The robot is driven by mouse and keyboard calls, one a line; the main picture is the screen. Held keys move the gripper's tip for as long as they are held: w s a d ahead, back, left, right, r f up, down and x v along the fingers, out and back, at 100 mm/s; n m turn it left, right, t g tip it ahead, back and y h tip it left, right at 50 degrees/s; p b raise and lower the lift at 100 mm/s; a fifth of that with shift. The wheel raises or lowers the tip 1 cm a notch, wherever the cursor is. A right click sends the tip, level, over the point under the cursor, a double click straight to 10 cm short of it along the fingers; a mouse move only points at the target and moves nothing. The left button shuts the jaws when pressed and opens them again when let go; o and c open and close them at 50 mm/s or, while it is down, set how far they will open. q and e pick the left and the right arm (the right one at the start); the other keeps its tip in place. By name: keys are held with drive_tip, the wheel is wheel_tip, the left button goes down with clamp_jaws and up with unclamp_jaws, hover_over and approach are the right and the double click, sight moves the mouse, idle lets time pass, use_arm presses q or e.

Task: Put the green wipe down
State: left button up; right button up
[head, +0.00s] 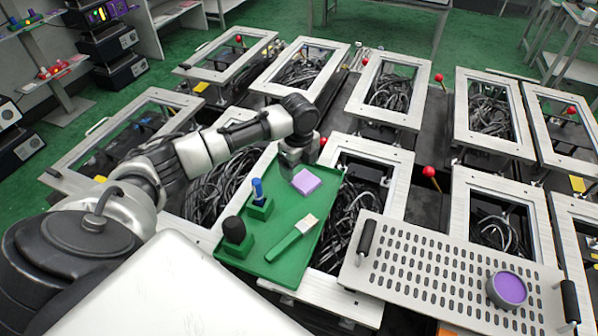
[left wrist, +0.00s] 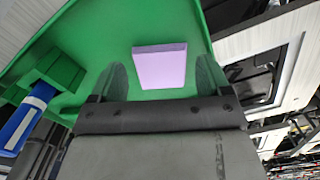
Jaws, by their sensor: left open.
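A lilac, flat, square wipe or sponge (head: 306,181) lies on the green tray (head: 275,272); I see no separate green wipe. My left gripper (head: 297,166) is over the far end of the tray, just behind the lilac piece. In the left wrist view, the open fingers (left wrist: 162,82) stand on either side of the lilac piece (left wrist: 160,64), and a gap shows at each side. Whether they touch it cannot be told. My right gripper is not in view.
The tray also holds a blue-handled tool (head: 258,191) in a green block, a black knob (head: 234,231) and a green-handled brush (head: 292,238). A perforated plate (head: 430,265) with a purple-topped round can (head: 507,289) lies at right. Metal frames with cables and red-knobbed levers surround the tray.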

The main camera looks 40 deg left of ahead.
sight(299, 175)
use_arm(q)
wheel_tip(299, 175, up, 10)
drive_tip(key=b, duration=0.1)
drive_tip(key=shift+f, duration=0.25)
